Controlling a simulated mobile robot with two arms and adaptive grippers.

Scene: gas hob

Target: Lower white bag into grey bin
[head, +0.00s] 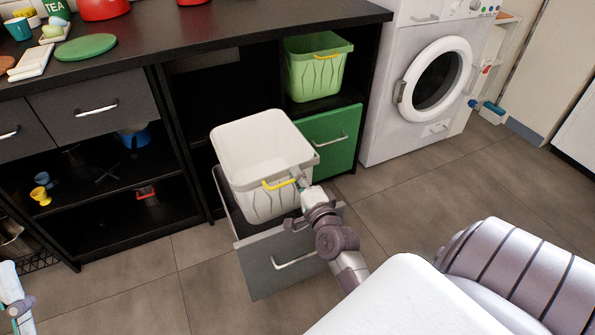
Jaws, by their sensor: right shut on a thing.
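The white bag shows as a stiff white tub (262,148) with a yellow handle on its front. It is upright over the open grey pull-out bin (285,265). Its lower part sits between the bin's walls and its rim stands well above the grey front. I cannot tell whether its base rests on the bin's floor. My right gripper (302,184) is shut on the tub at its front right rim, by the end of the yellow handle. Part of my left arm and gripper (10,282) shows at the lower left edge, and its fingers are not clear.
A green tub (318,68) stands in the compartment above a closed green bin front (330,138). A washing machine (425,85) is at the right. A dark counter (190,35) runs above, with open shelves (105,175) at the left. The floor in front is clear.

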